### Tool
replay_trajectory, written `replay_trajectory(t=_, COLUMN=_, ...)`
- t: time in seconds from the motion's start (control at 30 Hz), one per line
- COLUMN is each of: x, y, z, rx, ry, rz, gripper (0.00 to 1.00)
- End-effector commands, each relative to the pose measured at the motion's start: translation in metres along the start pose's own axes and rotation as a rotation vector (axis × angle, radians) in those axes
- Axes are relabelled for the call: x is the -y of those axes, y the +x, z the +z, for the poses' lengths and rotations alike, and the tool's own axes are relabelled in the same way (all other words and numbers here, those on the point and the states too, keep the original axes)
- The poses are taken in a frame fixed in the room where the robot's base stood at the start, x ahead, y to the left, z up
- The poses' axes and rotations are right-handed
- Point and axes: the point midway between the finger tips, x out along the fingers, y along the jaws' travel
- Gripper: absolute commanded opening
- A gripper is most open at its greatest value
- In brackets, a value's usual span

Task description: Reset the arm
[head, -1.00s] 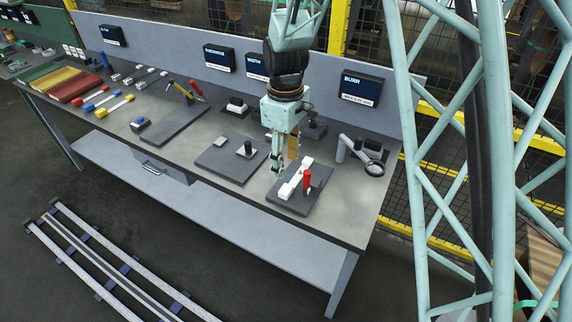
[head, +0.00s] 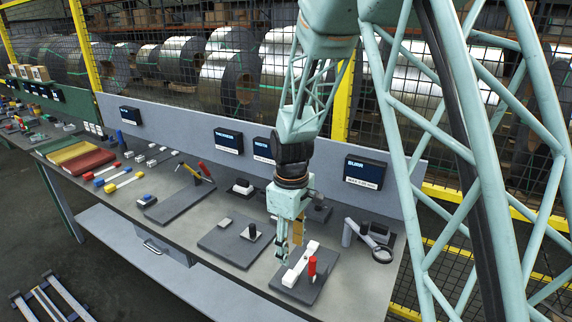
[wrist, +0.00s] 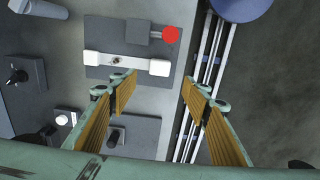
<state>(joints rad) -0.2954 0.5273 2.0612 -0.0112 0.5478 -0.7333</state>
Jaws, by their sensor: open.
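My gripper (head: 289,252) is open and empty, pointing down above the bench (head: 175,221) near its right end. It hangs close to a dark plate (head: 311,292) that bears a white bar (head: 300,264) and a red-handled clamp (head: 312,267). In the wrist view my two fingers (wrist: 156,84), with tan ribbed pads, are spread wide with nothing between them. The white bar (wrist: 127,63) and red knob (wrist: 171,35) lie beyond the fingertips there. The head view does not show clearly how high the fingertips are above the bar.
A magnifier on a stand (head: 380,254) is right of the plate. Another dark plate with a small post (head: 252,232) is to the left. Display boxes (head: 365,172) line the back panel. Coloured trays (head: 80,160) sit far left. Mesh fencing and steel coils (head: 230,70) stand behind.

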Motion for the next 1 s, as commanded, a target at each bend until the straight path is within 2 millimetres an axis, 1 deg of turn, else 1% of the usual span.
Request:
replay_trajectory(t=0.17, x=0.000, y=-0.008, z=0.004, rx=-0.005, ry=0.015, rz=0.004, gripper=0.44)
replay_trajectory(t=0.27, x=0.000, y=-0.017, z=0.009, rx=-0.010, ry=0.033, rz=0.009, gripper=0.44)
replay_trajectory(t=0.57, x=0.005, y=-0.058, z=0.036, rx=-0.031, ry=0.116, rz=0.027, gripper=0.44)
replay_trajectory(t=0.8, x=0.011, y=-0.092, z=0.062, rx=-0.049, ry=0.190, rz=0.042, gripper=0.44)
replay_trajectory(t=1.0, x=0.019, y=-0.118, z=0.084, rx=-0.065, ry=0.253, rz=0.054, gripper=0.44)
